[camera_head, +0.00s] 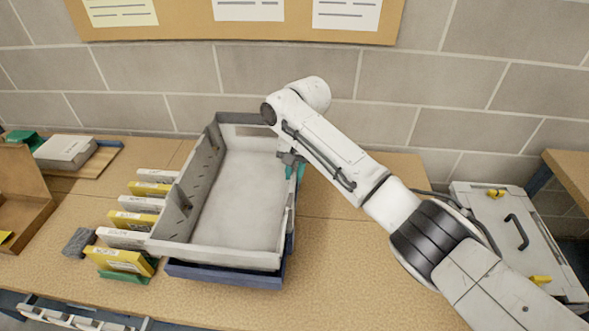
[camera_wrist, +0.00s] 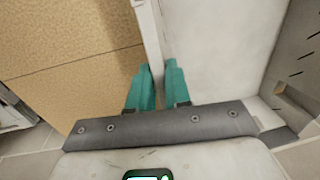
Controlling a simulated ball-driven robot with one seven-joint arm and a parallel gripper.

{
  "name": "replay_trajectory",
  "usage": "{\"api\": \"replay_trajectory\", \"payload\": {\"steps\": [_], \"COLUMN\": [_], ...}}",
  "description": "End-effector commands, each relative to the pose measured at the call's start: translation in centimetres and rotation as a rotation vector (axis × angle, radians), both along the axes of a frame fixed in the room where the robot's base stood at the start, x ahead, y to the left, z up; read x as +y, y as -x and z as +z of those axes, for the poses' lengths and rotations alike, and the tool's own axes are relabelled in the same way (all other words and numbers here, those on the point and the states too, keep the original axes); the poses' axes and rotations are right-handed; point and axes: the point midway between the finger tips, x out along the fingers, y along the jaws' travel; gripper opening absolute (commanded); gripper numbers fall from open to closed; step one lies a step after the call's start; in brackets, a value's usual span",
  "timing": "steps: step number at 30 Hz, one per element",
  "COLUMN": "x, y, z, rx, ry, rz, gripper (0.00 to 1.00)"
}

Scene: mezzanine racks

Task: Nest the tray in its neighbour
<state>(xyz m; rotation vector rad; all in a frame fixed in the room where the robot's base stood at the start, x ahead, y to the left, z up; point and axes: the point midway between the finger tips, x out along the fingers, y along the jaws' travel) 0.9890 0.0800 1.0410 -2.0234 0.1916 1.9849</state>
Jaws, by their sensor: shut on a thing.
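A grey tray (camera_head: 215,253) with an empty pale floor is over a dark blue tray (camera_head: 225,274) on the workbench. The blue tray shows only along the front and the lower right, and the grey tray covers the rest. I cannot tell whether the grey tray rests in it or hangs just above it. My gripper (camera_head: 293,168) is at the grey tray's right wall. In the wrist view, the teal fingers (camera_wrist: 158,78) are shut on that wall's rim (camera_wrist: 152,32), one on each side.
Several yellow and white boxes (camera_head: 138,204) stand in a row close left of the trays. A dark grey block (camera_head: 79,242) lies farther left, near an open brown carton (camera_head: 22,195). The bench right of the trays is clear (camera_head: 345,270). A block wall (camera_head: 400,125) stands behind.

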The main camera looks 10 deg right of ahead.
Motion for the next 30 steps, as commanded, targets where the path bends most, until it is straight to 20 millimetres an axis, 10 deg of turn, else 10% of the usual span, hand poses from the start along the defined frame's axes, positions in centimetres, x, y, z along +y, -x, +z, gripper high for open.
{"api": "replay_trajectory", "payload": {"steps": [30], "x": [0.1], "y": [-0.1], "z": [-2.7], "rx": [-0.003], "ry": [-0.003], "rz": [0.001], "gripper": [0.00]}}
